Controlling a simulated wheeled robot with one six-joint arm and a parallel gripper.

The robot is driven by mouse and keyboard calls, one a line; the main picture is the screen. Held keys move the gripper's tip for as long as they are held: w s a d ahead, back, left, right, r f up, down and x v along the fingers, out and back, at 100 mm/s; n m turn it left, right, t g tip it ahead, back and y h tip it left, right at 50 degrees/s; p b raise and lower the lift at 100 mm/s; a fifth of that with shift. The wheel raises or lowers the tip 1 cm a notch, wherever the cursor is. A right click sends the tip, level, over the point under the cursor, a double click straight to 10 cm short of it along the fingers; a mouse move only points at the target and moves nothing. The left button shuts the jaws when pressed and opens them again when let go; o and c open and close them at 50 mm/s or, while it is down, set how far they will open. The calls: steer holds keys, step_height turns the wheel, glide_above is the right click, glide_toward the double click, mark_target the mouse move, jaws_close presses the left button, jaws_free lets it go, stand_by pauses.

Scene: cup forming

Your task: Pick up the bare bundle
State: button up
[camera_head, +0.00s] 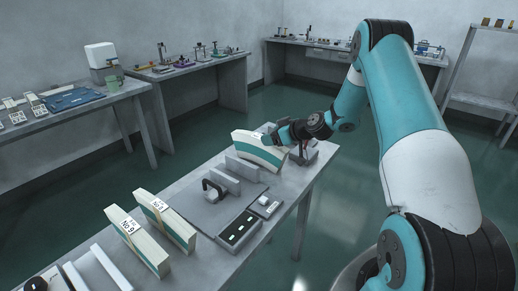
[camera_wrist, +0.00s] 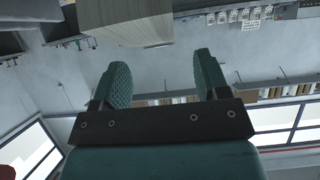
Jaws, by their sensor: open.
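A pale bundle (camera_head: 257,155) with a teal stripe stands on edge at the far end of the grey table. I see no band around it, and my gripper partly hides its right end. My gripper (camera_head: 272,138) is at the upper right of this bundle; whether it touches cannot be told. In the wrist view my gripper (camera_wrist: 161,65) is open, its two green fingers apart with nothing between them. A pale block end (camera_wrist: 125,22), seemingly the bundle, lies beyond the fingertips, more toward the left finger.
Two banded bundles, labelled No 9 (camera_head: 138,243) and No 5 (camera_head: 165,222), stand at the table's near end. A grey plate with a black-handled fixture (camera_head: 213,190) and a dark tray (camera_head: 239,231) lie between. A dark device (camera_head: 304,152) stands behind my gripper.

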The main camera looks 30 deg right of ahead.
mark_target(259, 150)
steer(key=p+x, duration=0.2)
steer(key=x, duration=0.2)
steer(key=shift+w+a+r, duration=0.1)
steer(key=shift+w+r, duration=0.05)
steer(key=shift+w, duration=0.05)
steer(key=shift+w+a+f, duration=0.1)
steer(key=shift+w+f, duration=0.25)
steer(key=shift+w, duration=0.1)
steer(key=shift+r, duration=0.1)
jaws_close()
